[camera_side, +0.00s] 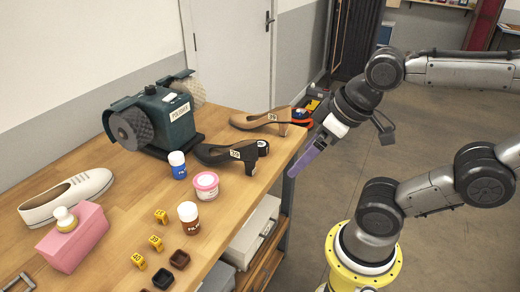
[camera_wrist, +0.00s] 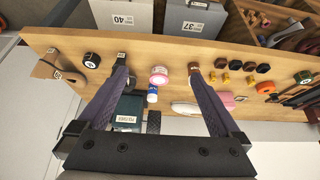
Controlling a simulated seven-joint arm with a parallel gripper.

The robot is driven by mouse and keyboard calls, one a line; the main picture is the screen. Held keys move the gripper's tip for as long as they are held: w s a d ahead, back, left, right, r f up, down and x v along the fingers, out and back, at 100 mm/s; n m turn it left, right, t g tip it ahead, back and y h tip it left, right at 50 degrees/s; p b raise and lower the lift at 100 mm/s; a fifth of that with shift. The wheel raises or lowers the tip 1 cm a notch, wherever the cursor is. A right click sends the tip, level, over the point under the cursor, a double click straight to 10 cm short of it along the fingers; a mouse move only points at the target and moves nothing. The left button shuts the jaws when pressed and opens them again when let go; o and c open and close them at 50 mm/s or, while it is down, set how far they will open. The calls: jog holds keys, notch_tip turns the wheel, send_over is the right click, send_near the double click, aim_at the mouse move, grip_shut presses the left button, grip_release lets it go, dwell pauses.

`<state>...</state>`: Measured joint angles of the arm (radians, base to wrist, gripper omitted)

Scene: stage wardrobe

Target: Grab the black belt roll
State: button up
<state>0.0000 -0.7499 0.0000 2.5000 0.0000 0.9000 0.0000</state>
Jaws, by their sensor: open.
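The black belt roll (camera_side: 263,147) sits on the wooden bench close to its right end, beside the heel of a black shoe (camera_side: 225,153). In the wrist view a black roll (camera_wrist: 92,60) lies left of the left finger, outside the jaws. My gripper (camera_side: 296,172) has purple fingers and hangs past the bench edge, to the right of the roll and apart from it. In the wrist view my gripper (camera_wrist: 158,70) is open and empty, with its fingers wide apart.
A tan shoe (camera_side: 262,121) stands behind the roll. A green polisher (camera_side: 165,118), a blue-labelled bottle (camera_side: 178,166) and a pink-lidded jar (camera_side: 206,186) stand to the left. An orange roll (camera_wrist: 266,87) shows at the wrist view's right. Open floor lies right of the bench.

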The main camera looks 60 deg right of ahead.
aim_at(261, 144)
dwell(0.7)
notch_tip(261, 144, up, 5)
jog(key=w+r+m+t, duration=0.1)
jog(key=w+t, duration=0.5)
jog(key=w, duration=0.6)
jog(key=s+d+f+m+h, duration=0.1)
jog(key=d+m+h, duration=0.6)
jog(key=d, duration=0.8)
notch_tip(261, 144, down, 19)
jog(key=n, duration=0.1)
jog(key=shift+h, duration=0.4)
jog(key=x, duration=1.3)
jog(key=shift+w+d+f, duration=0.15)
jog(key=shift+d+f, duration=0.05)
jog(key=shift+f, duration=0.2)
jog(key=c, duration=1.5)
